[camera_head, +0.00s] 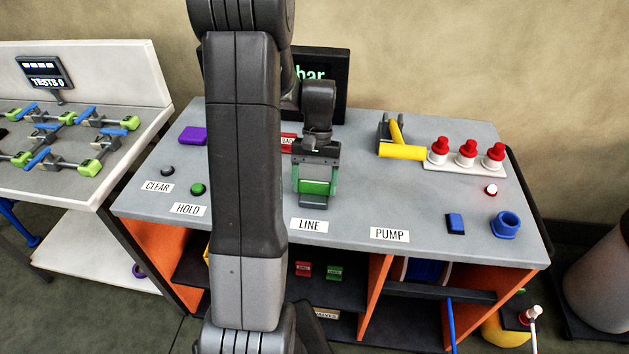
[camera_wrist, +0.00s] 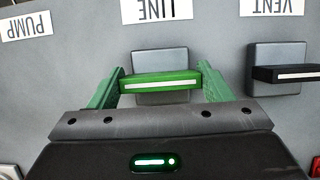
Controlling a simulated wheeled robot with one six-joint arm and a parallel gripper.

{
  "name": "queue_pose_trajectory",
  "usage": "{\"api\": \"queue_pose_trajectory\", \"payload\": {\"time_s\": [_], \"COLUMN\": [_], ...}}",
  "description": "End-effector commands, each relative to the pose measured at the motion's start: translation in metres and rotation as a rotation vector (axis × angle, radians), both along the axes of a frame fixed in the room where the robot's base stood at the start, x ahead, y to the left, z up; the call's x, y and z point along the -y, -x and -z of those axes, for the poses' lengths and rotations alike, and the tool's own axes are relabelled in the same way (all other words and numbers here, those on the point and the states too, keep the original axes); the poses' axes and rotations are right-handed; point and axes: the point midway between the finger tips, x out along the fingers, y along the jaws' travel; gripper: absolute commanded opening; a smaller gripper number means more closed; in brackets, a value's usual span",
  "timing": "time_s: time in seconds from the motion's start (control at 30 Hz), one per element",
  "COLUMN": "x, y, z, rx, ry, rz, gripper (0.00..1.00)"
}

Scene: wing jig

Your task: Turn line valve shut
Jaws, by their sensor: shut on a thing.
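The line valve has a green bar handle with a white stripe on a grey square base; in the wrist view the handle (camera_wrist: 160,83) lies crosswise between my fingers, above the base (camera_wrist: 160,62). The LINE label (camera_head: 309,226) lies in front of it in the head view. My gripper (camera_head: 317,187) is over the valve, its green fingers at the two ends of the handle. The wrist view shows my gripper (camera_wrist: 161,90) shut on the handle. In the head view my gripper partly covers the valve.
A black vent valve handle (camera_wrist: 285,74) stands close beside my gripper in the wrist view. A dark display (camera_head: 336,75) stands behind, partly hidden by my arm.

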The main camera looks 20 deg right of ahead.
Motion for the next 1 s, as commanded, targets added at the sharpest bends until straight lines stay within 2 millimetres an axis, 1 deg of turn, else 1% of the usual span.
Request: {"api": "queue_pose_trajectory", "payload": {"time_s": [0.53,0.57,0.63,0.67,0.9,1.0], "x": [0.0005,0.0005,0.0004,0.0004,0.0002,0.0011], "y": [-0.0008,-0.0008,-0.0007,-0.0007,-0.0004,-0.0019], "z": [-0.0006,-0.0006,-0.0005,-0.0004,-0.0003,-0.0037], "rx": [0.003,0.003,0.002,0.002,0.001,0.002], "ry": [0.003,0.002,0.002,0.002,0.002,0.002], "rz": [0.025,0.024,0.023,0.023,0.022,0.022], "gripper": [0.50,0.79,0.92,0.95,0.95,0.95]}}
